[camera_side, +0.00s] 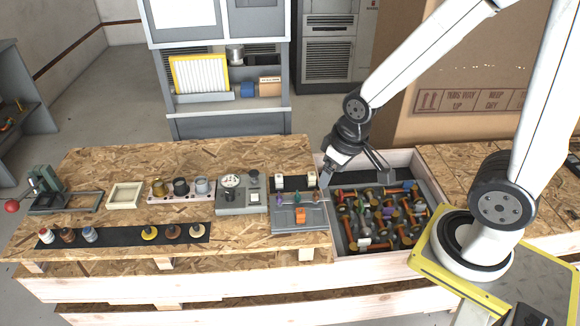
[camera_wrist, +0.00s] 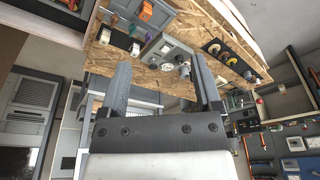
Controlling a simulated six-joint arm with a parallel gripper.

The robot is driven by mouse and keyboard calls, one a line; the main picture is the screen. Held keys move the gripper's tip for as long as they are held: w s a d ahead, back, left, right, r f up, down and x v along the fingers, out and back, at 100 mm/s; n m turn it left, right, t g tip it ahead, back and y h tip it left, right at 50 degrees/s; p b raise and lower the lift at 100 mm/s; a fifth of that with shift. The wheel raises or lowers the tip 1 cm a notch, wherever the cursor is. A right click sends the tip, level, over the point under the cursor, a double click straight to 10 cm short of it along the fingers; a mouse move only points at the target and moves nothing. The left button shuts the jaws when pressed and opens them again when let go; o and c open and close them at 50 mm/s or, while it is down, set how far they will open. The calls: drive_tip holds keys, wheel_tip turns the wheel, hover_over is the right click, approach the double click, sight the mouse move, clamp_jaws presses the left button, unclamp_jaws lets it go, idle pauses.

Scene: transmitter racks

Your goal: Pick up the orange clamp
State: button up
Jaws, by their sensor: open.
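A small orange block-like piece (camera_side: 300,215), which looks like the orange clamp, sits on a grey fixture plate (camera_side: 284,226) near the bench's front edge. It also shows at the top of the wrist view (camera_wrist: 147,11). My gripper (camera_side: 354,176) is open and empty, above the back of the parts bin, to the right of and behind the orange piece, not touching it. Its two spread fingers show in the wrist view (camera_wrist: 161,68), with nothing between them. The orange piece is beyond the fingertips there.
A wooden bin (camera_side: 327,246) right of the fixture holds several jumbled orange, yellow and purple-coloured parts. A grey gauge box (camera_side: 241,201) stands left of the fixture. A black strip (camera_side: 110,237) carries several small knobs. Bare bench lies in front of the gauge box.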

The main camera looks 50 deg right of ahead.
drive_tip(key=m+t+y, duration=0.7)
drive_tip(key=m+y, duration=0.3)
drive_tip(key=m, duration=1.7)
approach(300, 214)
drive_tip(key=shift+w+a+f, duration=0.2)
drive_tip(key=shift+w+f, duration=0.2)
drive_tip(key=shift+f, duration=0.15)
drive_tip(key=shift+w+a+f, duration=0.15)
drive_tip(key=shift+w+f, duration=0.3)
drive_tip(key=shift+f, duration=0.05)
drive_tip(key=shift+x, duration=1.35)
